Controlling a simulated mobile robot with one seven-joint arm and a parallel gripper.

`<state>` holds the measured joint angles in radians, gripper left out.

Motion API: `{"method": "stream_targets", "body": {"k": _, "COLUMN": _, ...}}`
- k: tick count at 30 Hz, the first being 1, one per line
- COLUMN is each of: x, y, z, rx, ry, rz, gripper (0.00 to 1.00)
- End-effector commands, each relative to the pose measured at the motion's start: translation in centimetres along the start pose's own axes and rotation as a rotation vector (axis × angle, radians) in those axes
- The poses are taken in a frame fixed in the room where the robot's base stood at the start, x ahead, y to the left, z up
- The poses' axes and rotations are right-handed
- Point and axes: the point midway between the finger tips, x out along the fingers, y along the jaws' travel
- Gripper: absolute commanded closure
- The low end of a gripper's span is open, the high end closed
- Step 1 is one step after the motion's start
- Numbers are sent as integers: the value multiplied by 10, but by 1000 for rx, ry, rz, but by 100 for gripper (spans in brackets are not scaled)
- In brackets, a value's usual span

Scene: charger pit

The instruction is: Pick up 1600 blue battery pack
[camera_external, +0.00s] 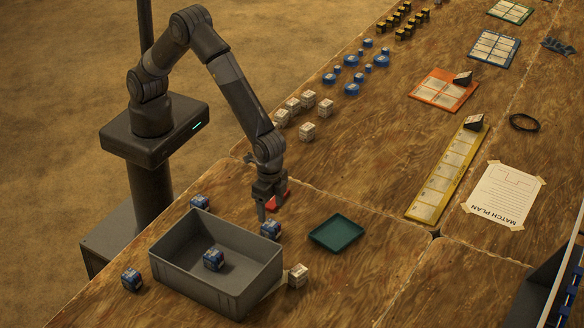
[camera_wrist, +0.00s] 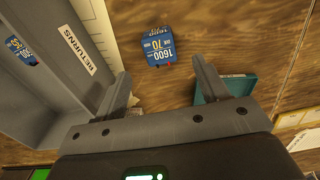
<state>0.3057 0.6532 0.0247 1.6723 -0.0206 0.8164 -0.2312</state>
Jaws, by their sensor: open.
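The blue battery pack marked 1600 (camera_wrist: 158,47) stands on the wooden table, just beyond my fingertips in the wrist view. In the external view a blue pack (camera_external: 271,230) stands by the grey crate's right back corner, close below my gripper (camera_external: 271,211); it appears to be the same pack. My gripper, also in the wrist view (camera_wrist: 164,80), is open with nothing between its fingers. Other blue packs are inside the crate (camera_external: 213,260), behind it (camera_external: 199,202) and to its left (camera_external: 132,279); their numbers are unreadable in the external view.
The grey crate (camera_external: 180,279), labelled RETURNS in the wrist view (camera_wrist: 75,48), stands close left of the pack. A green tray (camera_external: 337,233) lies to the right. A white pack (camera_external: 298,275) stands beside the crate. A red object (camera_external: 278,201) is partly hidden behind my gripper.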

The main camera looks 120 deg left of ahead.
Motion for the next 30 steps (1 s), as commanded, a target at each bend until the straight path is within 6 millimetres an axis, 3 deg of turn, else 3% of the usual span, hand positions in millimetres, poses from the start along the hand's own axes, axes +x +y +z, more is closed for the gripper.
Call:
{"method": "stream_targets", "body": {"k": 3, "x": 20, "y": 0, "z": 1, "rx": 0, "ry": -3, "rz": -1, "gripper": 33}}
{"method": "stream_targets", "body": {"k": 11, "x": 37, "y": 0, "z": 0, "rx": 0, "ry": -1, "rz": 0, "gripper": 33}}
{"method": "stream_targets", "body": {"k": 21, "x": 82, "y": 0, "z": 1, "rx": 1, "ry": -2, "rz": 0, "gripper": 33}}
{"method": "stream_targets", "body": {"k": 28, "x": 84, "y": 0, "z": 0, "rx": 1, "ry": 0, "rz": 0, "gripper": 33}}
{"method": "stream_targets", "body": {"k": 30, "x": 84, "y": 0, "z": 0, "rx": 1, "ry": 0, "rz": 0, "gripper": 38}}
